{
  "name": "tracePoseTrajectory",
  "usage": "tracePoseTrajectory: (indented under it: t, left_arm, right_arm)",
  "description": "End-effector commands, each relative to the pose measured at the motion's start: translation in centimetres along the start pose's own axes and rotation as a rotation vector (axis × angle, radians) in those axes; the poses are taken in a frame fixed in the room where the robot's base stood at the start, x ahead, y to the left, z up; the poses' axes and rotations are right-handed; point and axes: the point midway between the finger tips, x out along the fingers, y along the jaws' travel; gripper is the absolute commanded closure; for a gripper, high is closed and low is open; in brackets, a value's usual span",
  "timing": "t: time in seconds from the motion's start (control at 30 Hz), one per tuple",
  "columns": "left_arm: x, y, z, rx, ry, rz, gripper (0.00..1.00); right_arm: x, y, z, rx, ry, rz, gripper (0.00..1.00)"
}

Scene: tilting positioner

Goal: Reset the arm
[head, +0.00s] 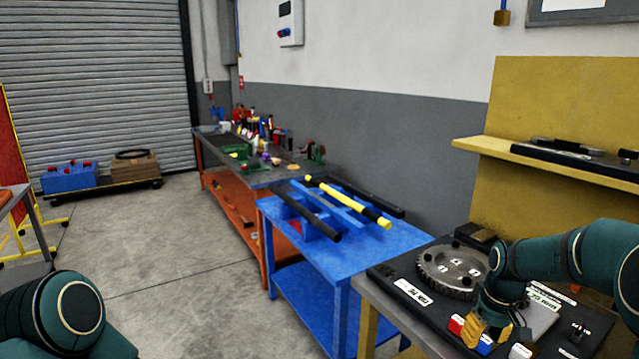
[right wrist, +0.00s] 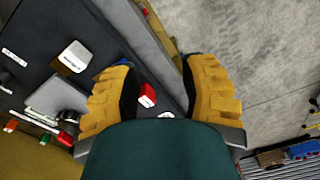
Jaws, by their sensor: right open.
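A round grey slotted plate (head: 440,274), which looks like the positioner's disc, lies on the dark top of a work table (head: 388,274) at the right of the head view. My right gripper (head: 497,336) is in front of the disc, over the near part of the table. Its yellow fingers are apart and nothing is between them. In the right wrist view the right gripper (right wrist: 162,78) also shows spread and empty, with the table edge and floor beyond it. My left gripper is out of view; only a teal left arm link shows at lower left.
A red block (right wrist: 148,94) and a white block (right wrist: 75,57) sit on the dark top near my right gripper. A blue cart (head: 345,255) with black and yellow bars stands to the left. A yellow shelf (head: 535,152) overhangs the back.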

Motion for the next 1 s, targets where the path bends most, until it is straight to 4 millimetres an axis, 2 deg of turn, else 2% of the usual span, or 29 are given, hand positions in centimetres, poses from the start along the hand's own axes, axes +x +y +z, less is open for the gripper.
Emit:
tracePoseTrajectory:
  t: [0.03,0.17,0.27,0.4,0.5,0.6,0.7,0.83,1.0]
  left_arm:
    - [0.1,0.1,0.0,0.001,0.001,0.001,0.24]
    - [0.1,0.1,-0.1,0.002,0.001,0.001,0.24]
    - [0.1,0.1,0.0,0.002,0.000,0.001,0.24]
    - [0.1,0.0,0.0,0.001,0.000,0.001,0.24]
    - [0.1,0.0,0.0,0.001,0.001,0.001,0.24]
    - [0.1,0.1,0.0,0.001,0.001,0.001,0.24]
    - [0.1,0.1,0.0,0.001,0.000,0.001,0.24]
    - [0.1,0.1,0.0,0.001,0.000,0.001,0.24]
    - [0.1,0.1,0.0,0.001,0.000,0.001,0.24]
  right_arm:
    - [2.8,-1.8,0.0,-0.003,-0.001,-0.020,0.58]
    - [9.2,-6.9,0.5,0.009,0.028,-0.073,0.58]
    - [14.1,-11.6,2.0,0.032,0.049,-0.123,0.58]
    - [19.8,-18.3,5.9,0.091,0.072,-0.195,0.58]
    - [22.4,-22.3,9.3,0.141,0.082,-0.238,0.58]
    - [23.8,-25.3,12.4,0.187,0.089,-0.268,0.58]
    - [24.3,-27.1,14.6,0.222,0.095,-0.286,0.58]
    - [24.5,-28.0,15.9,0.246,0.102,-0.296,0.58]
    - [24.5,-28.2,16.0,0.250,0.105,-0.298,0.58]
